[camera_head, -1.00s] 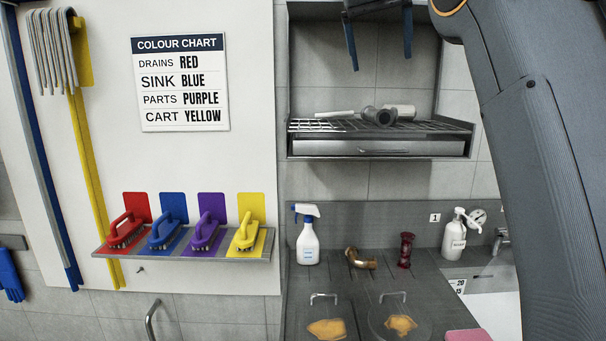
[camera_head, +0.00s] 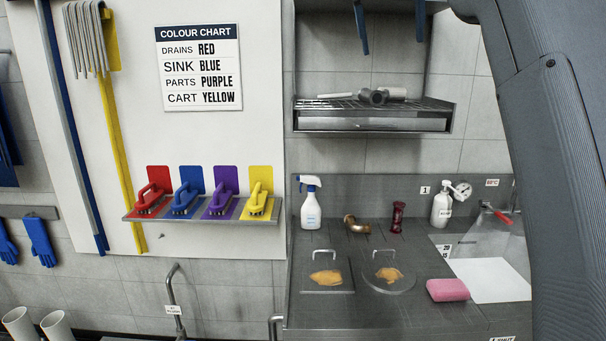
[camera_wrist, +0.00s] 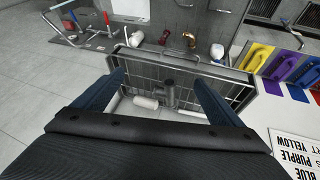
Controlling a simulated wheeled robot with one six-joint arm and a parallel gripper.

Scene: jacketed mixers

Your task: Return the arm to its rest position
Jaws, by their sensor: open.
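My arm fills the right side of the head view, and the tips of the fingers of my gripper (camera_head: 388,22) show at the top edge, in front of the wall rack. In the wrist view my gripper (camera_wrist: 160,85) is open, its two blue fingers spread wide with nothing held between them. Beyond the fingers is the wire rack (camera_wrist: 185,70), with grey and white pipe parts (camera_wrist: 168,95) on it. In the head view the rack (camera_head: 372,122) hangs on the wall with the same parts (camera_head: 372,96) on top.
Red, blue, purple and yellow brushes stand on a wall ledge (camera_head: 200,216). The counter below holds a spray bottle (camera_head: 311,205), a brass elbow (camera_head: 356,224), a dark red part (camera_head: 398,217), two lidded plates with orange smears, a pink sponge (camera_head: 447,290) and a white bottle (camera_head: 441,206).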

